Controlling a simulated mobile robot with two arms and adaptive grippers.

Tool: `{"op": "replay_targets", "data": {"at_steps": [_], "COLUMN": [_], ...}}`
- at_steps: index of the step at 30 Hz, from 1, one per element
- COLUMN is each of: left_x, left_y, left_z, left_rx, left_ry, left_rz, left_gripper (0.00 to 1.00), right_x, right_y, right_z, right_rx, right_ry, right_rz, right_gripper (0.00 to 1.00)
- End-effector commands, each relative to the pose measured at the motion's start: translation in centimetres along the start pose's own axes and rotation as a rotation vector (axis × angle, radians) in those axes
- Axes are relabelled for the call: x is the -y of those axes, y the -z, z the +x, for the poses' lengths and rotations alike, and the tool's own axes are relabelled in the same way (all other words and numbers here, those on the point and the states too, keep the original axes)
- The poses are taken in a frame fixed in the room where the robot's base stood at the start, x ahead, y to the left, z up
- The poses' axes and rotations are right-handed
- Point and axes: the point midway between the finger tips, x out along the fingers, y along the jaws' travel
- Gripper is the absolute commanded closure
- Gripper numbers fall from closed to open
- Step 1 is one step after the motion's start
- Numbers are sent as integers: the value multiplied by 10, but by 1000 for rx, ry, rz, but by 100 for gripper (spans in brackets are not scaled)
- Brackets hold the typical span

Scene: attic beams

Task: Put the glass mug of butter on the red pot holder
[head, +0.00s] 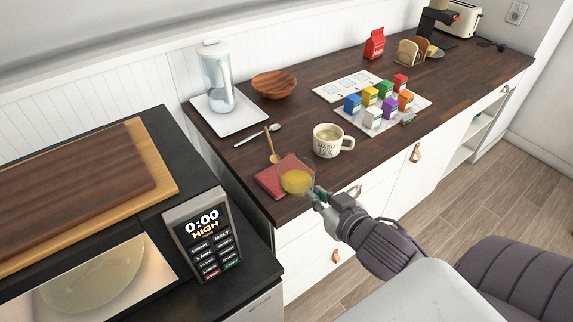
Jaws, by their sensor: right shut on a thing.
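The glass mug of butter (297,181), clear with yellow contents, is at the front left of the dark wooden counter. The red pot holder (273,184) lies flat on the counter, and the mug covers its right part in the picture. I cannot tell whether the mug rests on the pot holder or is held just above it. My right gripper (317,195) comes in from the lower right and is shut on the mug's near right side. My left gripper is not in view.
A cream mug (328,141) stands just behind the glass mug. A wooden spoon (272,145) and a metal spoon (256,136) lie behind the pot holder. A microwave (205,238) stands left of the counter. Small coloured boxes sit on a white tray (420,101).

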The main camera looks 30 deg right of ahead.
Motion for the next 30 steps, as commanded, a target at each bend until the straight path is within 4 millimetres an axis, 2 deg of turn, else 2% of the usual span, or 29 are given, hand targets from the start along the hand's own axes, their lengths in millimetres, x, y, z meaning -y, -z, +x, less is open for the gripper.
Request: {"op": "replay_targets", "data": {"at_steps": [1, 2, 10, 11, 14, 15, 22, 25, 30], "left_x": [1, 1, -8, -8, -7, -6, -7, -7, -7], "left_y": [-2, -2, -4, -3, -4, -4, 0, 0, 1], "left_z": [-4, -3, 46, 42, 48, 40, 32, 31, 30], "left_rx": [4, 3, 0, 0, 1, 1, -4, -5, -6], "left_ry": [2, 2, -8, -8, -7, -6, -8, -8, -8], "left_rz": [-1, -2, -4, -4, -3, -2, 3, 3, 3], "left_gripper": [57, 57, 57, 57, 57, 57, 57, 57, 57], "right_x": [-6, -8, -8, -8, -6, -6, 0, 1, 2], "right_y": [13, 15, 6, 9, 7, 10, 3, 0, -9], "right_z": [0, 1, 33, 38, 60, 66, 115, 128, 137], "right_rx": [-8, -8, -14, -10, -9, -6, -5, -6, -3], "right_ry": [-2, -3, -6, -6, -7, -8, -7, -7, -6], "right_rz": [-1, 0, 2, 5, 4, 6, 6, 6, 5], "right_gripper": [100, 100, 100, 100, 100, 100, 100, 100, 100]}}
